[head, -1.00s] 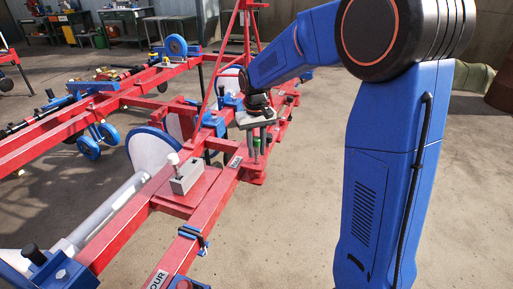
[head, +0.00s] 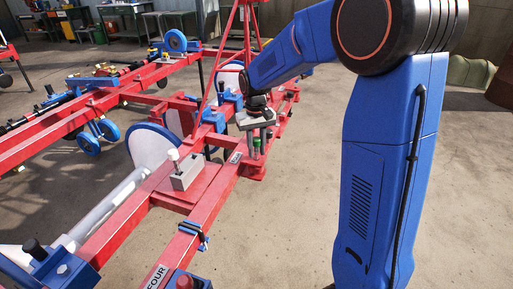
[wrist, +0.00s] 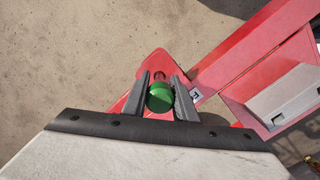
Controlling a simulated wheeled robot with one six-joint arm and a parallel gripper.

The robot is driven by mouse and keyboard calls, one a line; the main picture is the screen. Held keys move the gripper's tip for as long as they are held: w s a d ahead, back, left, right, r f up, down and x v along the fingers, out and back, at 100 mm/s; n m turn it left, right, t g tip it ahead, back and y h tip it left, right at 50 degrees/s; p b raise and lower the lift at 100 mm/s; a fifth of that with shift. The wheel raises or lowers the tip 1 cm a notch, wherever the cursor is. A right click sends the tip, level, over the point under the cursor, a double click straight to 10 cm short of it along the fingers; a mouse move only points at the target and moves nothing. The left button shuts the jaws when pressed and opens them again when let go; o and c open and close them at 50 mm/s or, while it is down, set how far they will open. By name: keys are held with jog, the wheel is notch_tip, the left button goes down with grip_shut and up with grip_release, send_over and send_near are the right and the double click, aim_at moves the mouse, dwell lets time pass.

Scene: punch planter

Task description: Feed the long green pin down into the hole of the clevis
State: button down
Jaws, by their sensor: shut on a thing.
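The long green pin (wrist: 159,98) shows its round green head between the two dark fingers of my gripper (wrist: 161,104) in the wrist view. My gripper is shut on it. In the head view the pin (head: 257,147) is a small green upright piece below my gripper (head: 257,143), over the red frame. Under the pin lies a rounded red lug (wrist: 155,62), which appears to be the clevis; it also shows in the head view (head: 252,172). The pin and my fingers cover its hole, so I cannot tell whether the tip is in it.
A grey block (head: 185,174) with a white-headed pin stands on the red frame at left. Red beams (wrist: 245,50) and a pale plate (wrist: 285,95) lie right of the lug in the wrist view. Bare concrete floor (head: 290,225) is open right of the frame.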

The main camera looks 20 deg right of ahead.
jog(key=shift+f, duration=0.9)
jog(key=c, duration=1.4)
grip_release()
jog(key=shift+o, duration=0.2)
jog(key=r, duration=1.5)
jog(key=shift+w+r, duration=0.35)
jog(key=shift+w, duration=0.05)
jog(key=shift+r, duration=0.85)
